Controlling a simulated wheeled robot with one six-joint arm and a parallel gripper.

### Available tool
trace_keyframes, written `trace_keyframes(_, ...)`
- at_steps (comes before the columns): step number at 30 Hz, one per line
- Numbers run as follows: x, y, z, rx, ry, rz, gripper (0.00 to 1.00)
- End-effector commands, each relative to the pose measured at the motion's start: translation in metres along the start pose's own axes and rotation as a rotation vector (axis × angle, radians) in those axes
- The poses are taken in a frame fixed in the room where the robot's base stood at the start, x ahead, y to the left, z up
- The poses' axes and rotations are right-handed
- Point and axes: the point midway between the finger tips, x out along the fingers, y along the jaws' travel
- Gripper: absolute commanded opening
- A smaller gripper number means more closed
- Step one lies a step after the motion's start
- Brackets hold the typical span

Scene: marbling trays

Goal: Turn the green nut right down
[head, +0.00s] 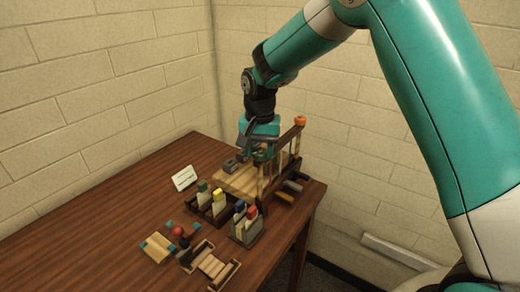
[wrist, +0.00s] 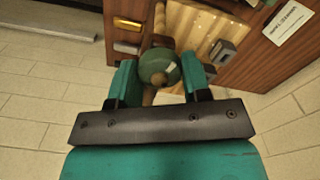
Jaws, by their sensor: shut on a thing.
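The green nut (wrist: 157,66) is a dark green round knob with a small pale mark on its face, seen from above in the wrist view. My gripper (wrist: 160,72) is shut on it, one teal finger on each side. A wooden post shows beside and below the nut. In the head view my gripper (head: 262,138) points down at the near-left post of a wooden frame (head: 268,190). The nut is mostly hidden there by the fingers. How far down its post it sits cannot be told.
An orange nut (head: 300,120) tops the other post of the frame. A pale wooden board (head: 238,183) adjoins the frame. Racks with coloured blocks (head: 246,228) and small wooden trays (head: 157,247) stand in front. The table's left side is clear.

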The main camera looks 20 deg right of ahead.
Motion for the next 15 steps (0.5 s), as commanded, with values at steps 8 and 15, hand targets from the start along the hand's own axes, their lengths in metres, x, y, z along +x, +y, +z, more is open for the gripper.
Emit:
trace_keyframes(8,-0.0009,0.0002,-0.0001,-0.262,0.0,0.0,0.2)
trace_keyframes(15,-0.001,0.0003,-0.0001,-0.489,0.0,0.0,0.2)
